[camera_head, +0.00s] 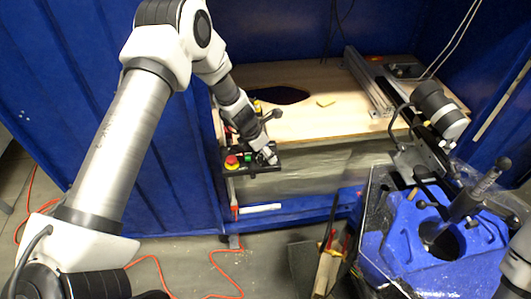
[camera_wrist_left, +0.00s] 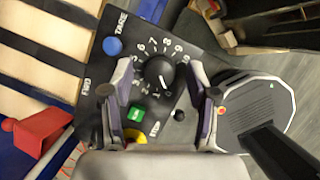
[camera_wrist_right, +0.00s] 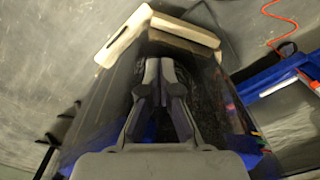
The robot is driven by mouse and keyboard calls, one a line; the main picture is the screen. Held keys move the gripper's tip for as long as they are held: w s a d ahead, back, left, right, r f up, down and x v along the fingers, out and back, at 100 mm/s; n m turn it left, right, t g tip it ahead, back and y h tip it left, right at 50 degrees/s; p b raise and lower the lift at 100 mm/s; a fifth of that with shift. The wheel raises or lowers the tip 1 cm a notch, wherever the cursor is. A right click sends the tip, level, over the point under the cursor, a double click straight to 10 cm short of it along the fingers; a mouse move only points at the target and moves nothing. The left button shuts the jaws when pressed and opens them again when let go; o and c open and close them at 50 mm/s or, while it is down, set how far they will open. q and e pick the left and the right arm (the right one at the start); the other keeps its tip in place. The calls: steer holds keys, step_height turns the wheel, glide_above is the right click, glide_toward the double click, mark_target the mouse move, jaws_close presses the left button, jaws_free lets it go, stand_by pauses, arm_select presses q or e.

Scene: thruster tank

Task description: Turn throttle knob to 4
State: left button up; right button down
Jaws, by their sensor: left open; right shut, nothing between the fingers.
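The black throttle knob (camera_wrist_left: 160,73) sits on a dark control panel (camera_wrist_left: 200,38) with a ring of white digits around it. Its white pointer mark is turned down, near the 0. The panel also shows in the head view (camera_head: 236,173). My left gripper (camera_wrist_left: 162,80) is open, with one finger on each side of the knob; I cannot tell whether they touch it. In the head view, the left gripper (camera_head: 266,156) is over the panel's right part. My right gripper (camera_wrist_right: 158,70) is shut and empty, away from the panel.
The panel carries a blue TARE button (camera_wrist_left: 112,46), a green switch (camera_wrist_left: 137,114) and a red-topped yellow button (camera_head: 232,161). A wooden bench (camera_head: 310,118) stands behind it. Orange cable (camera_head: 228,270) lies on the floor.

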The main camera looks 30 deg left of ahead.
arm_select(q)
jaws_close()
